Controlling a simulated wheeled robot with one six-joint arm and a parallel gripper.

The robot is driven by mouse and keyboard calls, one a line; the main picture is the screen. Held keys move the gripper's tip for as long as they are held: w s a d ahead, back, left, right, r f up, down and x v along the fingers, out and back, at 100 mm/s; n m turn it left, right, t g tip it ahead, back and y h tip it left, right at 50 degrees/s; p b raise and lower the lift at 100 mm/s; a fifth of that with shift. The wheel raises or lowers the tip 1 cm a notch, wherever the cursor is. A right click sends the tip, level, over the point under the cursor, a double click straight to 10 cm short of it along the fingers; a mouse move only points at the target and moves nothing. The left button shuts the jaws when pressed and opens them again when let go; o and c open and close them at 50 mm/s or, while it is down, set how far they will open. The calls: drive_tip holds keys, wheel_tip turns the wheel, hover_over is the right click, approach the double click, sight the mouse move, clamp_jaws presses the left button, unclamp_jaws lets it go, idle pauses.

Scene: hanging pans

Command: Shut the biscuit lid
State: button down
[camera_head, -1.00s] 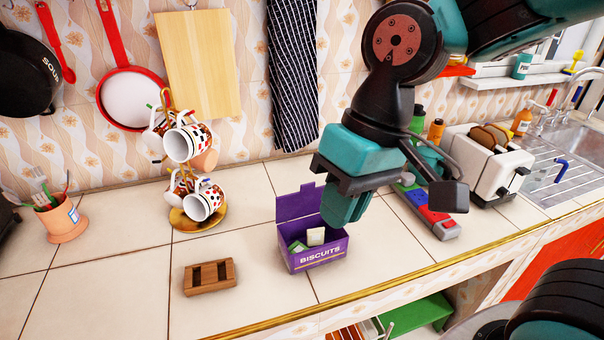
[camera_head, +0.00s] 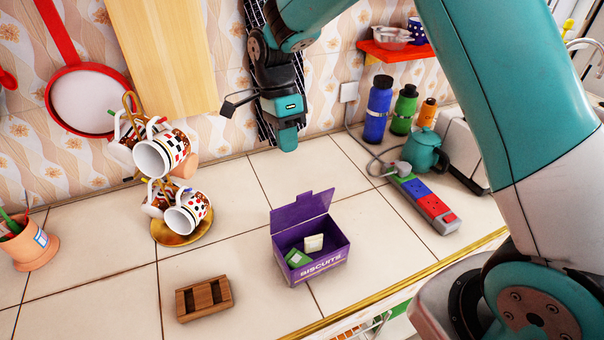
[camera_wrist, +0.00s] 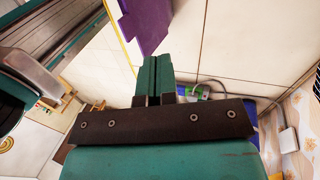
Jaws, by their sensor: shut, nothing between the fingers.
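The purple biscuit box (camera_head: 312,262) stands on the tiled counter. Its lid (camera_head: 302,209) is open, standing up along the back edge and tilted back a little. A green packet (camera_head: 297,259) and a pale packet (camera_head: 313,243) lie inside. My gripper (camera_head: 288,146) is shut and empty, above the counter behind the box and near the wall, apart from the lid. In the wrist view my gripper (camera_wrist: 156,62) has its fingers together, and part of the purple lid (camera_wrist: 147,22) shows beyond them at the top.
A mug tree with spotted mugs (camera_head: 165,158) stands left of the box. A wooden block (camera_head: 203,298) lies in front left. A power strip (camera_head: 424,202), teal teapot (camera_head: 425,152) and several bottles stand to the right. Counter tiles around the box are clear.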

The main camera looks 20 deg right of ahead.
sight(304, 200)
drive_tip(key=s+f+p, duration=0.1)
drive_tip(key=s+f, duration=0.1)
drive_tip(key=f, duration=0.1)
drive_tip(key=s+f+p, duration=0.2)
drive_tip(key=s+f, duration=0.1)
drive_tip(key=shift+s, duration=0.25)
drive_tip(key=shift+s+d+f, duration=0.1)
drive_tip(key=shift+s+f, duration=0.05)
drive_tip(key=shift+d, duration=0.15)
